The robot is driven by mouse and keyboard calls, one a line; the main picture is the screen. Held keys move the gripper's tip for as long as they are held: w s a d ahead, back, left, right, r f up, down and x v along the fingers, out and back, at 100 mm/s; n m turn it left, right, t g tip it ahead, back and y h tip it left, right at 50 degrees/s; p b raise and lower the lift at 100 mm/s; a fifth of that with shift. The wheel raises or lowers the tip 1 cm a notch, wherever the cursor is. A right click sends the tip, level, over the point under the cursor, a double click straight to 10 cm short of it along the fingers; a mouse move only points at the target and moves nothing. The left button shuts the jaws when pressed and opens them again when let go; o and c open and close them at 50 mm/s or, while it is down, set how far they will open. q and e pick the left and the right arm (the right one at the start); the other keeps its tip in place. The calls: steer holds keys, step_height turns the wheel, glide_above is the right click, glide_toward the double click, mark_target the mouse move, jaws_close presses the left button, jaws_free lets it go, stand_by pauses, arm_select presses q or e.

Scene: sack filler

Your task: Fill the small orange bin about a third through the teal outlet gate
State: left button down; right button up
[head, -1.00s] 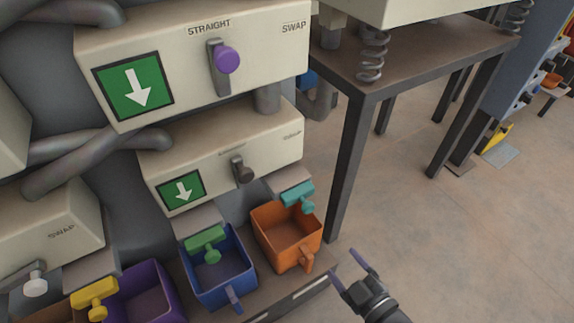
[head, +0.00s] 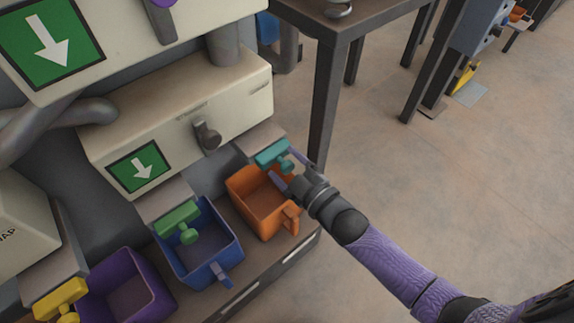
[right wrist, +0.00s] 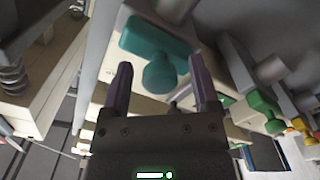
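The small orange bin (head: 264,214) stands on the low shelf under the teal outlet gate (head: 273,154). The part of its inside that shows is bare; my right gripper hides some of its right side. The teal gate has a round knob, and it also shows large in the right wrist view (right wrist: 158,45). My right gripper (head: 288,169) is open and empty at the bin's upper right, close to the teal knob. In the right wrist view its two purple fingers (right wrist: 158,85) stand apart, with the teal knob between and beyond their tips. My left gripper is not in view.
Left of the orange bin stand a blue bin (head: 207,267) under a green gate (head: 178,221) and a purple bin (head: 130,290). A yellow gate (head: 61,298) is at the lower left. A dark table leg (head: 327,105) rises behind my right gripper. The floor to the right is open.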

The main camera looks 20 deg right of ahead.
jaws_close()
stand_by(0.8)
stand_by(0.4)
steer(key=shift+s, duration=0.1)
